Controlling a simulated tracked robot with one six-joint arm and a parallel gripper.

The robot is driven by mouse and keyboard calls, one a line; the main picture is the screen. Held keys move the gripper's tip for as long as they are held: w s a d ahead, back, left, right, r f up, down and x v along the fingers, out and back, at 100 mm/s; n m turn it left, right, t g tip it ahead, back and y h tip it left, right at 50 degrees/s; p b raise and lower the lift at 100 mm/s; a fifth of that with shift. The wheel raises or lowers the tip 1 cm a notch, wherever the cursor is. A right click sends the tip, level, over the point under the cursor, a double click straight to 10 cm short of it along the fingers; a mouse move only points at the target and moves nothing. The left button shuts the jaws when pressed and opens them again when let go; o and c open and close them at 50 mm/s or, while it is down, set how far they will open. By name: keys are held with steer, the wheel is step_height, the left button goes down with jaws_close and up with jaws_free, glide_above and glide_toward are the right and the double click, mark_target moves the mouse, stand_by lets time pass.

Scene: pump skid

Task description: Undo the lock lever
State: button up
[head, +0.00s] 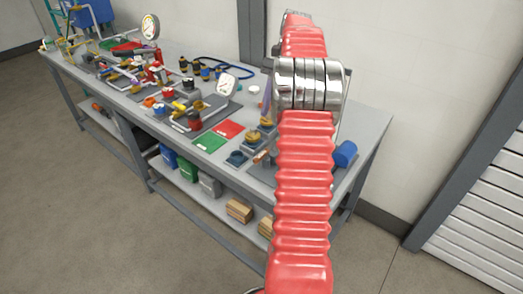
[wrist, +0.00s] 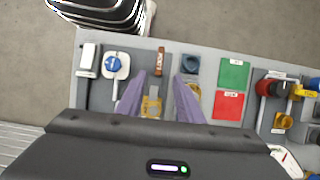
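My gripper (wrist: 159,77) shows in the wrist view as two purple fingers standing apart, with nothing held between them. A yellow-brass fitting (wrist: 151,107) lies on the bench in line with the gap, and a small brown piece (wrist: 160,60) lies just beyond the fingertips. Left of the fingers is a pale plate with a round blue knob (wrist: 113,64). I cannot tell which of these parts is the lock lever. In the head view my red-sleeved arm covers this end of the bench, and only a bit of a purple finger (head: 266,98) shows.
The grey bench (head: 372,125) also bears a green mat (head: 209,142), a red mat (head: 230,128), pipework with valves, and a white-faced gauge (head: 225,84). A dark blue block (wrist: 190,63) lies right of the fingertips. The lower shelf holds bins and wooden blocks.

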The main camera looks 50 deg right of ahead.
mark_target(261, 155)
steer(key=shift+f, duration=0.1)
steer(key=x, duration=1.3)
steer(key=shift+a+f, duration=0.1)
steer(key=shift+f, duration=0.2)
steer(key=shift+c, duration=0.4)
